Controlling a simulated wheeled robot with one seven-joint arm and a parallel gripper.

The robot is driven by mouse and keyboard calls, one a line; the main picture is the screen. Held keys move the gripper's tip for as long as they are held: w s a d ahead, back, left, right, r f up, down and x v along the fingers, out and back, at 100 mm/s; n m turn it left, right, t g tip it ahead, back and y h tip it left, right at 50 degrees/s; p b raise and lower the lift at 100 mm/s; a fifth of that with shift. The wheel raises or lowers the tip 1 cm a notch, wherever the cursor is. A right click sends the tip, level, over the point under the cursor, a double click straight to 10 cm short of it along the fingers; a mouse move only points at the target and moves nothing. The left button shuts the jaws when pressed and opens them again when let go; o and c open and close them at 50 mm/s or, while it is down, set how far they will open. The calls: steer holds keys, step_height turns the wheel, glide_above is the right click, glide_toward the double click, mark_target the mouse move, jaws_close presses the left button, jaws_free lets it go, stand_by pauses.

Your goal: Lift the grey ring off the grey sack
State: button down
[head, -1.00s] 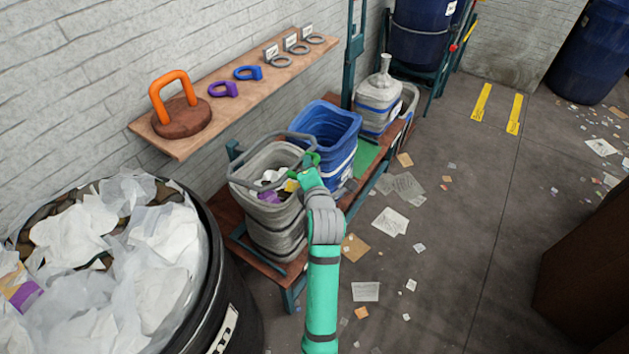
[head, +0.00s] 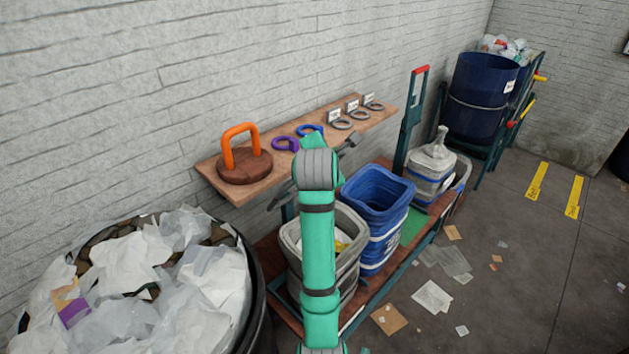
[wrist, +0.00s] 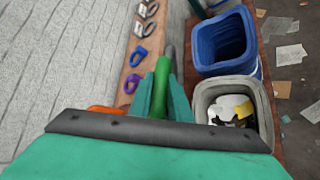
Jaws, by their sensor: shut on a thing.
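The grey sack (head: 348,268) stands open-topped on the low rack, with white and yellow scraps inside; it also shows in the wrist view (wrist: 262,108). My gripper (head: 314,141) is raised above and behind the sack, near the shelf's front edge. In the wrist view my gripper (wrist: 161,92) is shut on the green grip of the grey ring (wrist: 170,56). In the head view, parts of the grey ring (head: 349,142) show either side of my arm, clear of the sack's rim. My arm hides the rest of the ring and part of the sack.
A wall shelf (head: 213,168) close to my gripper holds an orange-handled weight (head: 244,167), purple (head: 285,144) and blue rings, and several small grey rings. A blue sack (head: 375,195) stands beside the grey one. A full bin (head: 258,290) is at left.

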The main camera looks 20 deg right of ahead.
steer(key=w+a+r, duration=0.3)
steer(key=w, duration=0.5)
steer(key=shift+w+a+r, duration=0.3)
steer(key=shift+a+r, duration=0.1)
